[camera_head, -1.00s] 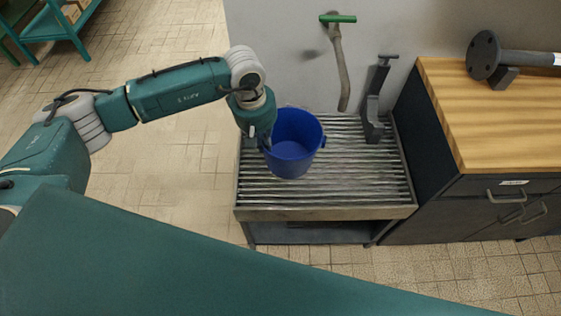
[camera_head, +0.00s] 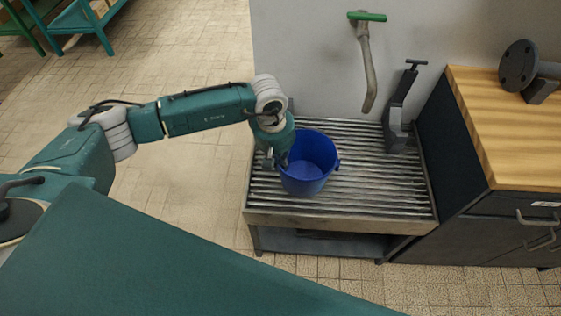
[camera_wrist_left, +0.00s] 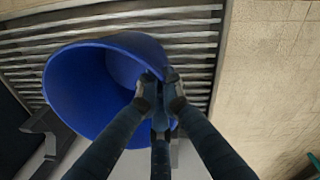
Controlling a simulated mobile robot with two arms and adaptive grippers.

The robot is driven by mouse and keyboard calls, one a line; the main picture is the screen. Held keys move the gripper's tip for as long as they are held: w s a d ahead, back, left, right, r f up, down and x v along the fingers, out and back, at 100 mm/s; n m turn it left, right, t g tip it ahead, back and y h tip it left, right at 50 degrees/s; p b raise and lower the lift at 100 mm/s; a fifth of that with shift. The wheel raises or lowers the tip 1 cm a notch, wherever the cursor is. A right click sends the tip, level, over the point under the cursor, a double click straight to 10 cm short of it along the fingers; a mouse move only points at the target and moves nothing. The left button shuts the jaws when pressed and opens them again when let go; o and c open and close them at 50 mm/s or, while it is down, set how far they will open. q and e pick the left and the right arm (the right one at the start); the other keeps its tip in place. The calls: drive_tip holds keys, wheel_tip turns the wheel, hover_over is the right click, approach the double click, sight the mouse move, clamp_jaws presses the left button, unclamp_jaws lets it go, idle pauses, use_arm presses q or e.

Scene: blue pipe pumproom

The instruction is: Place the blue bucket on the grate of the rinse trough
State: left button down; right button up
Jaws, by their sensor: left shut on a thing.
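The blue bucket (camera_head: 309,164) is upright over the left part of the slatted metal grate (camera_head: 385,190) of the rinse trough (camera_head: 335,221). I cannot tell whether its base touches the slats. My left gripper (camera_head: 279,160) is at the bucket's left side and shut on its rim wall. In the left wrist view, the fingers (camera_wrist_left: 160,92) pinch the near edge of the bucket (camera_wrist_left: 75,85), with the grate slats (camera_wrist_left: 190,45) behind it. My right gripper is in neither view.
A green-handled tap (camera_head: 367,60) hangs on the wall behind the trough. A dark grey upright fixture (camera_head: 402,108) stands at the grate's back right. A wood-topped cabinet (camera_head: 515,130) with a flanged pipe (camera_head: 520,66) adjoins on the right. The grate's front right is clear.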

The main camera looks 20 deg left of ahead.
use_arm(q)
drive_tip(key=c, duration=2.2)
unclamp_jaws()
drive_tip(key=shift+a+f, duration=0.1)
drive_tip(key=shift+f, duration=0.05)
drive_tip(key=shift+o, duration=1.3)
drive_tip(key=shift+p, duration=0.3)
wheel_tip(320, 180, up, 11)
drive_tip(key=a+p, duration=0.1)
drive_tip(key=p, duration=0.4)
drive_tip(key=shift+s, duration=0.2)
drive_tip(key=shift+f, duration=0.1)
